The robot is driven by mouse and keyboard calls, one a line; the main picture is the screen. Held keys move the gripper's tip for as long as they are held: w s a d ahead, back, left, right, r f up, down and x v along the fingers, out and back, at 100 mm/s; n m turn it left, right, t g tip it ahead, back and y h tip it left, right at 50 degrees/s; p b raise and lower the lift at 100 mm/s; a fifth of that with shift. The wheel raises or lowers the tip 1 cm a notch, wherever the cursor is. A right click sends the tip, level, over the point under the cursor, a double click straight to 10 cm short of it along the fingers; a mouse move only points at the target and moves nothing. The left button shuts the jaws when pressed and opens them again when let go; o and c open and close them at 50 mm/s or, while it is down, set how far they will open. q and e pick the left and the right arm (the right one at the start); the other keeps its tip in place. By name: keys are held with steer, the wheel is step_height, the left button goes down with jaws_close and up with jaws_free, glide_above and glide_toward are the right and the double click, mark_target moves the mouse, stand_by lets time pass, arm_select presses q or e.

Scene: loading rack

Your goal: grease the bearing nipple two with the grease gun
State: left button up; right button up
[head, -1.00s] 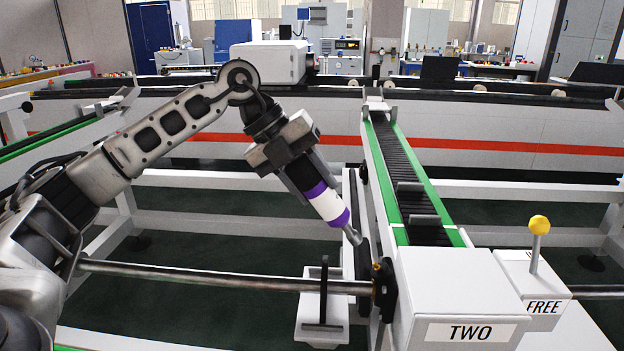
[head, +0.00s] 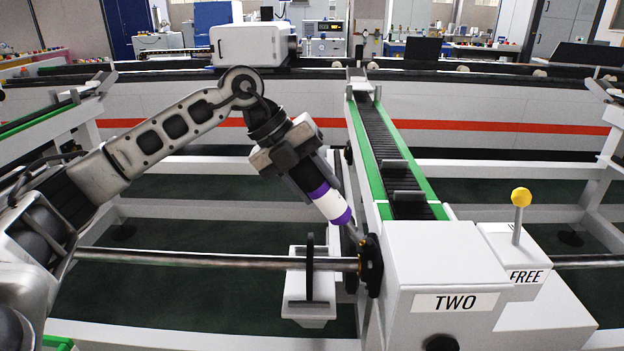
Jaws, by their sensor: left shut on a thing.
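The grease gun (head: 329,203) is a white and purple cylinder with a thin metal nozzle. My left gripper (head: 305,172) is shut on it and holds it tilted, nozzle pointing down and right. The nozzle tip is close to the black flanged bearing (head: 371,266) where the shaft meets the box labelled TWO (head: 453,302). I cannot tell whether the tip touches the bearing. The nipple itself is too small to make out. My right gripper is not in view.
A horizontal metal shaft (head: 210,259) runs left from the bearing. A white holder with a black disc (head: 310,285) hangs at it. A green-edged conveyor (head: 390,160) runs back from box TWO. A yellow-knobbed lever (head: 520,205) stands on the FREE box at right.

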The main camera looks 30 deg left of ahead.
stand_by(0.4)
arm_select(q)
steer(key=shift+w+d+f, duration=0.15)
steer(key=shift+d+f, duration=0.1)
stand_by(0.4)
steer(key=shift+d+f, duration=0.1)
steer(key=shift+f, duration=0.15)
stand_by(0.4)
steer(key=shift+r+p, duration=0.3)
steer(key=shift+p, duration=0.1)
stand_by(0.3)
